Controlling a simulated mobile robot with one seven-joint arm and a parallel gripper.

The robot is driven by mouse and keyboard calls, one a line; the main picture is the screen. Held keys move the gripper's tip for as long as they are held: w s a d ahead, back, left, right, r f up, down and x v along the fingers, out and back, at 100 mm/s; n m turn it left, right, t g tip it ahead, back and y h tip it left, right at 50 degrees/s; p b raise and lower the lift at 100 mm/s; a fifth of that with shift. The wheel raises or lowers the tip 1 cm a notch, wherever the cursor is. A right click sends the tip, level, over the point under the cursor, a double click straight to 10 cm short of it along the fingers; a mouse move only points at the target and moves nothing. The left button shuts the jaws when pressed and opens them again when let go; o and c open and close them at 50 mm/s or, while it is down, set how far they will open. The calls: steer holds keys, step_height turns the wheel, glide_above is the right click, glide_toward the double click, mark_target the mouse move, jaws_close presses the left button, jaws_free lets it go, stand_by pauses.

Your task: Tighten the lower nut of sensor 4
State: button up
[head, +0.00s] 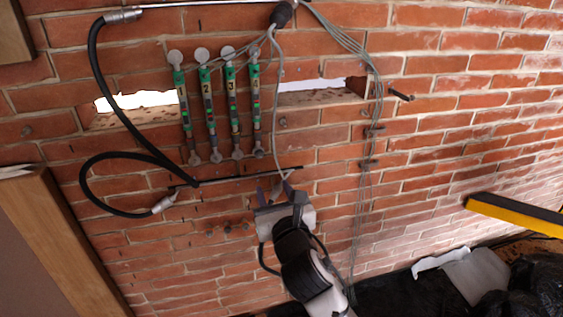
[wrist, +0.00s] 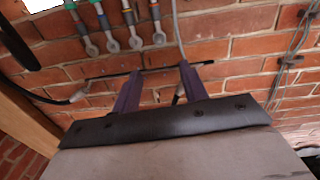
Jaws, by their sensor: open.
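That lower fitting (wrist: 159,38) also shows in the wrist view, above the fingertips in the picture. My gripper (head: 275,188) is open and empty, below sensor 4 and apart from its nut. In the wrist view its two purple fingers (wrist: 159,70) are spread, with wall and a thin dark rod between them.
A thin dark horizontal rod (head: 245,174) and black hoses (head: 122,155) lie close to my gripper. Grey cables (head: 366,190) hang to the right. Openings (head: 310,86) pierce the wall behind the sensors. A yellow-and-black beam (head: 515,213) is at right. The wall below the sensors is mostly clear.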

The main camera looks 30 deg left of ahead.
mark_target(260, 157)
steer(key=p+x, duration=0.4)
steer(key=x, duration=0.9)
steer(key=shift+w+a+p, duration=0.2)
steer(key=shift+a+p, duration=0.05)
steer(key=shift+p, duration=0.05)
jaws_close()
